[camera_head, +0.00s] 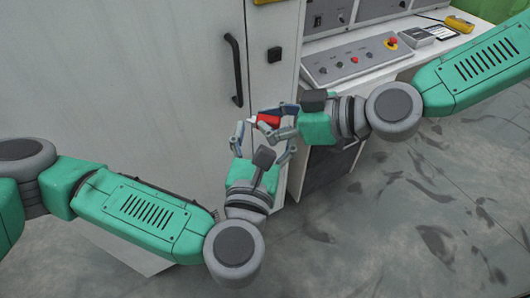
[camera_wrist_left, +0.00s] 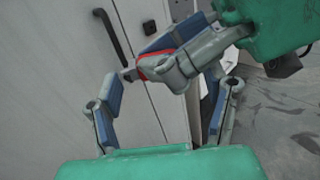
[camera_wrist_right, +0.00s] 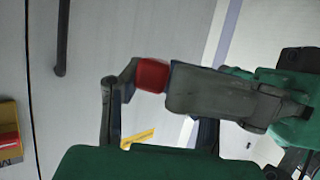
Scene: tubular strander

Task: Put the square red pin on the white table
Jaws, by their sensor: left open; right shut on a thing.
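The red pin (camera_head: 268,119) is held at the fingertips of my right gripper (camera_head: 277,119), in front of the grey cabinet. In the right wrist view the pin (camera_wrist_right: 152,75) shows as a red block between the fingers. My left gripper (camera_head: 263,145) is open just below, its fingers spread on either side of the right gripper's fingers. In the left wrist view only a thin red edge of the pin (camera_wrist_left: 148,71) shows; the right gripper's fingers hide the rest. The white table (camera_head: 425,50) is at the upper right, apart from both grippers.
A grey box (camera_head: 411,37), a tablet (camera_head: 440,32) and a yellow item (camera_head: 459,23) stand further right. The cabinet's black handle (camera_head: 234,70) is near my grippers.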

